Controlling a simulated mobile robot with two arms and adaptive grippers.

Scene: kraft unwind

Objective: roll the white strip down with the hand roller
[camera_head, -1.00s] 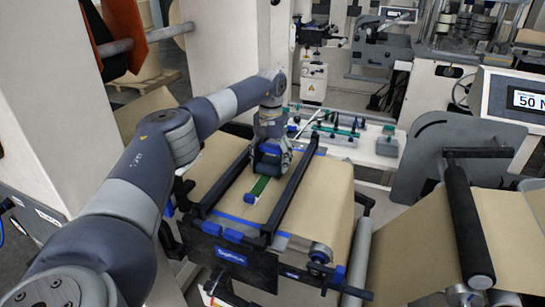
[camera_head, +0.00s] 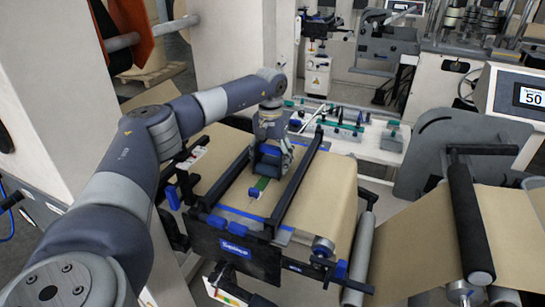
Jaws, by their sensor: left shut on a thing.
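My left gripper (camera_head: 268,164) is over the brown web on the splice table (camera_head: 217,165), between two dark rails. It is shut on the hand roller, which is mostly hidden by the fingers and wrist, and points down close to the web. A short green strip (camera_head: 262,184) with a small pale and blue end (camera_head: 254,193) shows just in front of the gripper. The white strip cannot be told apart clearly, and part of the strip area is hidden under the gripper. Whether the roller touches it cannot be told. My right gripper is not in view.
Dark rails (camera_head: 297,184) flank the work area, and a black front plate (camera_head: 235,249) with a blue label closes the near side. A bench with green-handled tools (camera_head: 345,127) stands behind. A dark roller (camera_head: 467,215) carries brown web at right.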

